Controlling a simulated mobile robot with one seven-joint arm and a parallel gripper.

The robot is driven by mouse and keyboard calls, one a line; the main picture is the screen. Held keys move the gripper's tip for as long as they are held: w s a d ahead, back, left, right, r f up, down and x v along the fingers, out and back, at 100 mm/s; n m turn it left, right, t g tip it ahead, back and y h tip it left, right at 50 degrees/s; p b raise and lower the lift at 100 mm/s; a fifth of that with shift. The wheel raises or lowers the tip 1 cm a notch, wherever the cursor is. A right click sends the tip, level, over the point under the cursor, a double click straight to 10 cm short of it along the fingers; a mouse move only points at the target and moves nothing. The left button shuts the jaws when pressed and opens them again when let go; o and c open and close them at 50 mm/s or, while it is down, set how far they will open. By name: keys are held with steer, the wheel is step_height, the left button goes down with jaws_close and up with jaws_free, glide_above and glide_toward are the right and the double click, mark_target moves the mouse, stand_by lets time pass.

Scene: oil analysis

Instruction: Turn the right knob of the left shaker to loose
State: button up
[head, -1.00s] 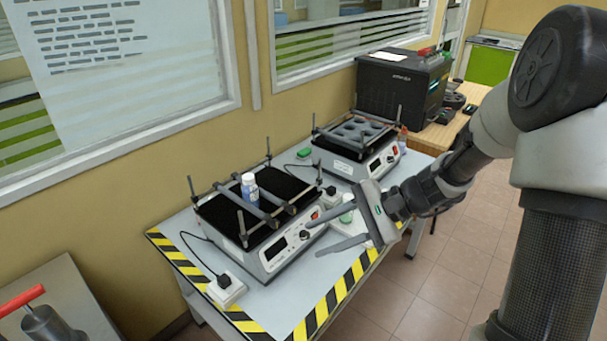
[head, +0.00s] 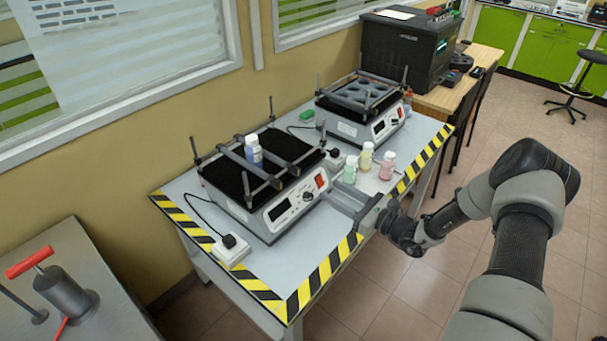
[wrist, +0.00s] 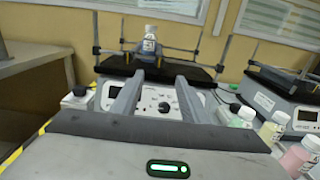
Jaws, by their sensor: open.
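The left shaker (head: 268,215) stands at the near end of the table, with a black platform, clamp bars and a white front panel. A dark knob (head: 308,195) sits on that panel between a display and a red switch (head: 320,181). In the wrist view the knob (wrist: 164,107) shows between my fingers. My gripper (head: 335,197) is open and empty in front of the panel; its fingers (wrist: 160,76) point at the shaker. I cannot tell whether they touch it. A blue-labelled bottle (head: 253,150) stands on the platform. The knob's setting is too small to read.
The right shaker (head: 352,128) stands farther back. Several small bottles, among them a green one (head: 350,170) and a pink one (head: 387,166), stand right of my gripper. A white power socket (head: 230,250) lies at the left shaker's near side. The table's front corner is clear.

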mark_target(299, 172)
steer(key=x, duration=1.2)
steer(key=shift+w+a+p, duration=0.15)
steer(key=shift+p, duration=0.25)
jaws_close()
